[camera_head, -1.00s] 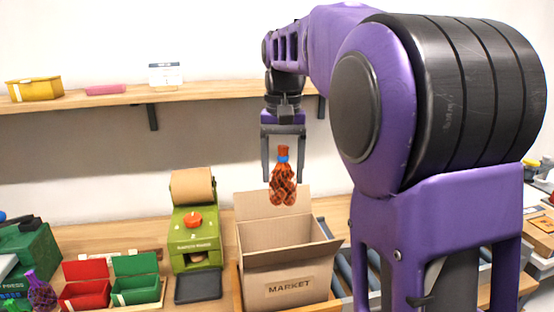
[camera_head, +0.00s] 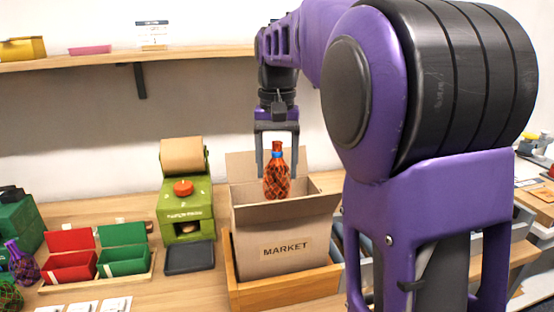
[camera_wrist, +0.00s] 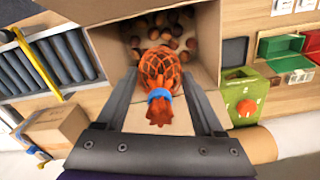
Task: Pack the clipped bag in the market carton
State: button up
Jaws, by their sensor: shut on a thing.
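The clipped bag (camera_head: 277,177) is a red-orange net of chestnuts with a blue clip at its neck. My gripper (camera_head: 277,168) is shut on it near the neck, and the bag hangs upright, its lower end at the mouth of the carton. The market carton (camera_head: 285,240) is brown cardboard, open at the top, with "MARKET" on its front. In the wrist view the bag (camera_wrist: 160,70) hangs between my fingers (camera_wrist: 160,112) over the carton's opening. Several loose brown chestnuts (camera_wrist: 190,43) show inside the carton (camera_wrist: 112,48).
The carton stands in a wooden tray (camera_head: 285,292). A green machine (camera_head: 185,205) with a red knob and a dark tray (camera_head: 189,257) are to its left. Red (camera_head: 70,266) and green (camera_head: 122,260) bins stand further left. Rollers (camera_wrist: 45,62) run beside the carton. A shelf (camera_head: 190,56) is behind.

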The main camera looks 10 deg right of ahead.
jog(key=shift+f, duration=6.7)
jog(key=o, duration=1.5)
jog(key=shift+o, duration=0.2)
jog(key=shift+r, duration=0.1)
notch_tip(320, 180, up, 13)
jog(key=p, duration=1.1)
